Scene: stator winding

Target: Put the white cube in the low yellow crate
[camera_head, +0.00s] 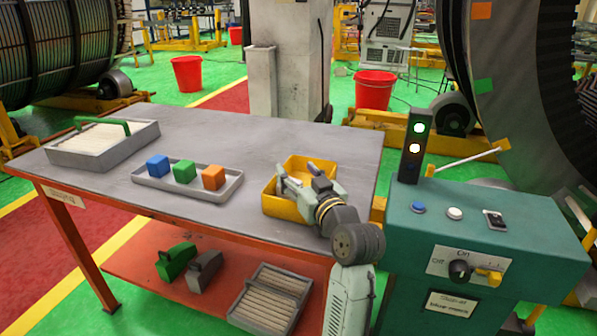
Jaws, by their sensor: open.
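The low yellow crate (284,209) stands at the right front of the grey table. My gripper (297,174) is over the crate, with its fingers spread apart and pointing away toward the back left. The gripper and wrist cover much of the crate's inside and its right side. I cannot make out a white cube for certain: none shows on the open table or in the grey tray, and the pale patches by the fingers are too unclear to tell.
A grey tray (222,197) left of the crate holds a blue cube (157,166), a green cube (184,171) and an orange cube (213,177). A box with a green handle (102,128) is at the far left. A green control console (480,230) stands close on the right.

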